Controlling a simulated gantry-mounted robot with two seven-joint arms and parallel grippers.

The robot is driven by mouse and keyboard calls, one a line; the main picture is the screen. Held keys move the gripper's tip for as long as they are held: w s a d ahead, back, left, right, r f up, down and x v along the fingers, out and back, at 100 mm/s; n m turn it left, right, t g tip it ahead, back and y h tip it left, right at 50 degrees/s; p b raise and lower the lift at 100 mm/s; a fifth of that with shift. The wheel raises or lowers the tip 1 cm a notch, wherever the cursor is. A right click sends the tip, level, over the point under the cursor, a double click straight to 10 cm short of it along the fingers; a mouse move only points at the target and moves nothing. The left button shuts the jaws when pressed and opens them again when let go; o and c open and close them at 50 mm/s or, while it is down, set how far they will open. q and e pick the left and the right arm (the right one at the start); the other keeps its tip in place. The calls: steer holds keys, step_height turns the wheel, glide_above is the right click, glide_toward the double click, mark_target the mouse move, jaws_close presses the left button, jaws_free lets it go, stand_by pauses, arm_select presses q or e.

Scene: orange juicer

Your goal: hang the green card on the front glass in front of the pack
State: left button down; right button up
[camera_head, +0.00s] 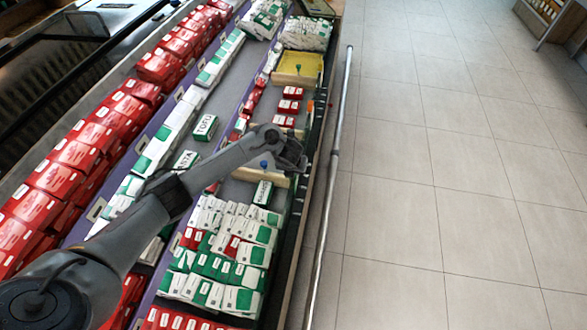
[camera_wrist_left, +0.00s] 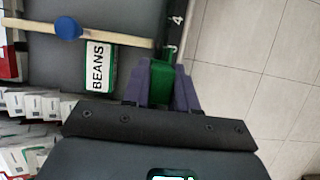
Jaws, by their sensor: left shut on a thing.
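My left gripper (camera_head: 297,160) is over the front edge of the shelf, beside the front glass (camera_head: 306,190). In the left wrist view its purple fingers (camera_wrist_left: 163,85) are shut on the green card (camera_wrist_left: 162,72). The card is mostly between the fingers, so its lower part is hidden. It is close to the front glass strip, and I cannot tell whether it touches it. A white and green pack marked BEANS (camera_wrist_left: 100,67) lies just left of the card; it also shows in the head view (camera_head: 262,193). My right gripper is not in view.
A divider with a blue knob (camera_wrist_left: 68,26) borders the BEANS pack. An orange card (camera_head: 310,106) is farther along the front edge, near a yellow bin (camera_head: 298,68). A metal rail (camera_head: 333,165) runs along the front. Packed boxes (camera_head: 225,255) fill the near shelf.

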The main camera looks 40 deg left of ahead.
arm_select(q)
steer(key=c, duration=0.8)
jaws_free()
steer(key=shift+r, duration=0.1)
